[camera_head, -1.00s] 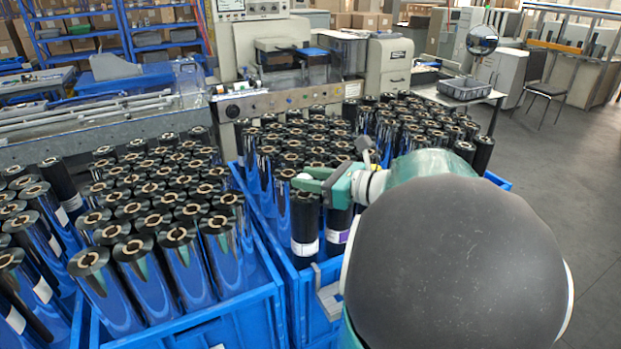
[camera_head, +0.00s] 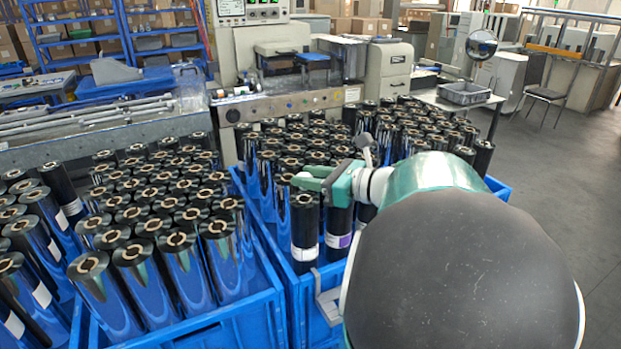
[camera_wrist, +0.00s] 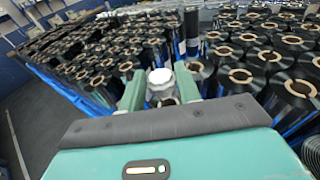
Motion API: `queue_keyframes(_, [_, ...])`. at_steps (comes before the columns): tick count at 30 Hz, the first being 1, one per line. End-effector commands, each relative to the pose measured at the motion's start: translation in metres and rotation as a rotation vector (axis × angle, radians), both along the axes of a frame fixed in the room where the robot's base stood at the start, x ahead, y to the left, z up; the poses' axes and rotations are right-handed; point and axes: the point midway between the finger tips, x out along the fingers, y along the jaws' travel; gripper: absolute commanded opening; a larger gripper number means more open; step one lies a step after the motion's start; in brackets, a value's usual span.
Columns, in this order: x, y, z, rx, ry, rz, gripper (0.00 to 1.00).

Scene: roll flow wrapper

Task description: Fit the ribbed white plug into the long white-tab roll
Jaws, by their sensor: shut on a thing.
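My gripper (camera_head: 300,182) is shut on the white plug (camera_wrist: 160,80), which sits between the two green fingers in the wrist view. In the head view the plug shows only as a small pale spot at the fingertips, and its ribs are too small to make out. The fingertips are just over the top of a black roll with a white tab (camera_head: 305,225), standing upright at the near left corner of the right crate. The fingers cover part of the roll's top. I cannot tell whether the plug touches its core.
A black roll with a purple and white tab (camera_head: 338,228) stands close on the right. Many other rolls crowd the right crate (camera_head: 300,300) and the left crate (camera_head: 240,318). A grey wrapping machine (camera_head: 300,100) stands behind. Open floor (camera_head: 560,170) lies at the right.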

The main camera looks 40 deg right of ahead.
Motion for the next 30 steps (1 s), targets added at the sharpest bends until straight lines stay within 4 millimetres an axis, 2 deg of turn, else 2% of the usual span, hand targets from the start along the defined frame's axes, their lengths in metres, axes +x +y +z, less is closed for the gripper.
queue_keyframes(19, [-0.0001,0.0001,-0.0002,0.000,0.000,0.000,0.12])
queue_keyframes(20, [-0.0001,0.0001,-0.0002,0.000,0.000,0.000,0.39])
queue_keyframes(21, [0.0000,0.0000,-0.0001,0.000,0.000,0.000,0.42])
queue_keyframes(30, [-0.0014,-0.0005,0.0001,0.000,0.000,0.000,0.42])
